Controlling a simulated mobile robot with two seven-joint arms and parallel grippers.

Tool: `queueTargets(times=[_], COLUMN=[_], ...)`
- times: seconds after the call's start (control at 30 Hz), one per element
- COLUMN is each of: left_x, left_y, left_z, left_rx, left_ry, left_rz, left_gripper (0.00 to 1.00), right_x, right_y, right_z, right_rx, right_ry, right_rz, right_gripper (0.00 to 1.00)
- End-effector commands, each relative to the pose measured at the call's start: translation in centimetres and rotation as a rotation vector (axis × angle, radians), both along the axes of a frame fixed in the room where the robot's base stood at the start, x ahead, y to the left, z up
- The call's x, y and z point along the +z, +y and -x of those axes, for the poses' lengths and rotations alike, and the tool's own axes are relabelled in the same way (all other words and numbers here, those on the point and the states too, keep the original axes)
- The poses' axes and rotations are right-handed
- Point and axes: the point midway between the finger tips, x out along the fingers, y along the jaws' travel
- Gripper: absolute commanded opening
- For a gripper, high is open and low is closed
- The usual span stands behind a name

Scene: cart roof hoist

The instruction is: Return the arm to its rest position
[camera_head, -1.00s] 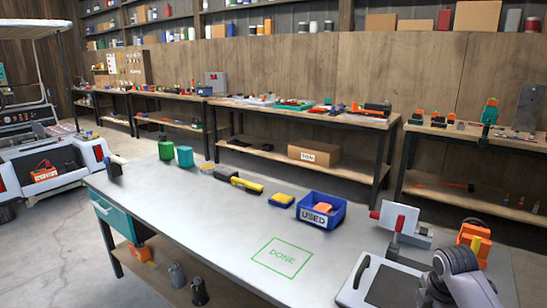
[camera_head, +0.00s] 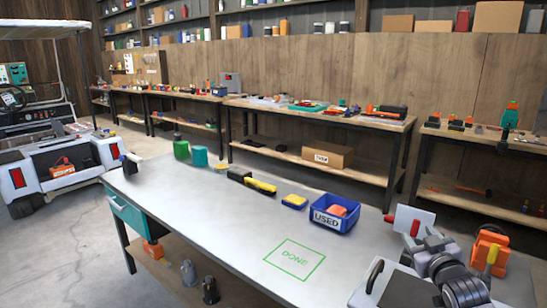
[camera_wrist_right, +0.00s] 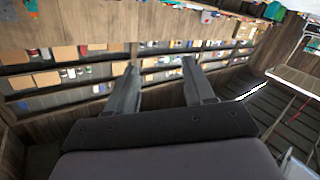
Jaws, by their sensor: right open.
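My right arm comes in at the bottom right corner of the head view, its grey wrist overlapping the vise in the picture. My right gripper (camera_wrist_right: 158,75) shows clearly in the right wrist view. Its two dark fingers stand apart with nothing between them, and shelves and wall appear beyond, so it looks away from the bench top. In the head view the fingertips are hard to make out. My left gripper is in neither view.
The grey workbench (camera_head: 215,225) carries a blue USED bin (camera_head: 334,219), a green DONE square (camera_head: 295,260), a yellow-black tool (camera_head: 260,186) and a red-white vise (camera_head: 409,219). A white cart (camera_head: 55,165) stands at left. The bench middle is clear.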

Motion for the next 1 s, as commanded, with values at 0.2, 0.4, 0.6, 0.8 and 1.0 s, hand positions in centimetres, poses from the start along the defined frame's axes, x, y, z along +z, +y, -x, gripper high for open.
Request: queueTargets(times=[0.2, 0.4, 0.6, 0.8, 1.0], left_x=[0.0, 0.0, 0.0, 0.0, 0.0], left_y=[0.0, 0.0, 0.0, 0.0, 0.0], left_z=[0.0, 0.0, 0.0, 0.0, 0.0], left_rx=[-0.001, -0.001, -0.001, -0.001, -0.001], left_ry=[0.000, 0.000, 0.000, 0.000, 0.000], left_rz=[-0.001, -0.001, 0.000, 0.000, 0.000], left_gripper=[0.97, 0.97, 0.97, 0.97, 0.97], right_x=[-8.5, -15.7, -20.9, -23.7, -24.5], right_y=[3.9, 7.6, 11.0, 13.5, 14.7], right_z=[5.9, 13.5, 22.1, 30.3, 35.0], right_rx=[0.059, 0.108, 0.140, 0.151, 0.149], right_ry=[0.122, 0.248, 0.375, 0.487, 0.549], right_rz=[-0.034, -0.087, -0.154, -0.223, -0.264], right_gripper=[0.53, 0.53, 0.53, 0.53, 0.53])
